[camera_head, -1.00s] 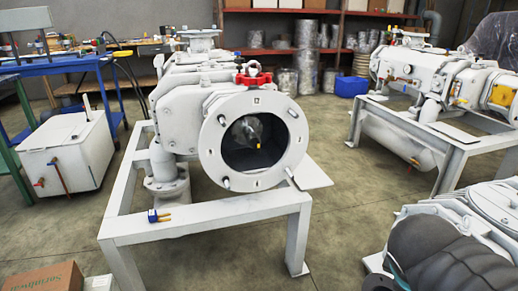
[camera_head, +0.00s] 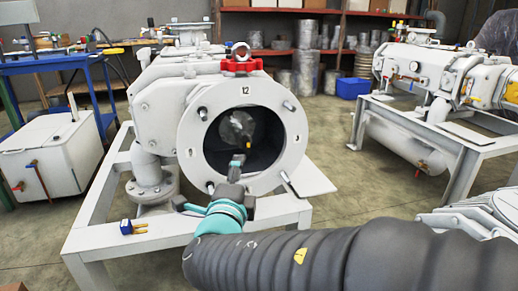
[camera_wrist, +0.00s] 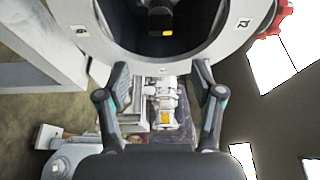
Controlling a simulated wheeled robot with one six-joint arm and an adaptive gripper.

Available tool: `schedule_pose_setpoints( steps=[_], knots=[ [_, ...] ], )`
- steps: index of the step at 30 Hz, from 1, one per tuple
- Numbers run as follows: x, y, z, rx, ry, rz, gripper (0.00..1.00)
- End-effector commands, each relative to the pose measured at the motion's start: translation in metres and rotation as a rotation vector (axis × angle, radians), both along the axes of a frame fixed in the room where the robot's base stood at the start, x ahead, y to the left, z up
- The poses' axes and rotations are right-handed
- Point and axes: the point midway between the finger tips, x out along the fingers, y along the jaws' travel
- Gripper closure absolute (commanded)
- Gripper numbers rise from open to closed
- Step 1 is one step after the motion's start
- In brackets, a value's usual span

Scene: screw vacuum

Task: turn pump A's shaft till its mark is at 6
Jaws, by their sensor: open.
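Pump A (camera_head: 160,105) is the white machine with a round flange (camera_head: 193,165) facing me. The flange bears a 12 plate at the top and a 3 plate at the right. Inside its dark opening is a grey shaft end (camera_head: 236,126) with a small yellow mark (camera_head: 248,146) at its lower right. The shaft (camera_wrist: 160,15) and yellow mark (camera_wrist: 167,33) also show in the wrist view, cut by the top edge. My gripper (camera_head: 238,162) is in front of the opening's lower part. In the wrist view my gripper (camera_wrist: 160,72) is open and empty, apart from the shaft.
A blue plug-like piece with yellow prongs (camera_head: 130,227) lies on the white frame (camera_head: 100,240). Another white pump (camera_head: 440,75) stands at the right, a white box (camera_head: 50,150) at the left.

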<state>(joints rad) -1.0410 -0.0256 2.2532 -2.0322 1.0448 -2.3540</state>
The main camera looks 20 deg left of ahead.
Motion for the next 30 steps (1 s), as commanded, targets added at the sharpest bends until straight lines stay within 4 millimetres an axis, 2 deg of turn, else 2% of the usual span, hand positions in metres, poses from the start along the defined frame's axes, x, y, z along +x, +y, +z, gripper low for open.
schedule_pose_setpoints(
  steps=[5,21,30],
  knots=[
    [0.017,0.004,-0.001,-0.008,-0.004,0.001,0.33],
    [0.112,0.017,-0.001,-0.007,-0.002,0.0,0.33],
    [0.134,0.021,0.0,-0.005,-0.003,0.002,0.33]
  ],
)
